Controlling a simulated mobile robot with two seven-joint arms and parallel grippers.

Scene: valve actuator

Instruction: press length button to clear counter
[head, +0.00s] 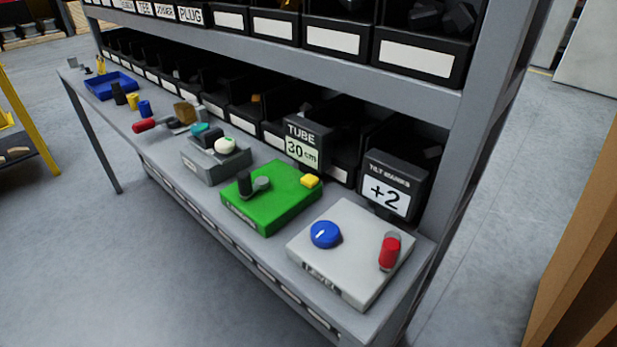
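A green box (257,212) sits on the grey bench, with a yellow button (310,181) at its back right corner. A dark upright peg (244,184) and a grey round knob (262,184) stand on its top. The label on its front is too small to read. Behind it a dark display (304,146) reads "TUBE 30 cm". I cannot read any label marking a length button. Neither of my grippers is in view.
A white box (345,267) labelled "LEVEL" carries a blue dial (325,234) and a red handle (389,252). A display (393,187) behind it reads "+2". A grey box (214,165) with buttons stands left. Bin shelves line the back; a blue tray (110,87) sits far left.

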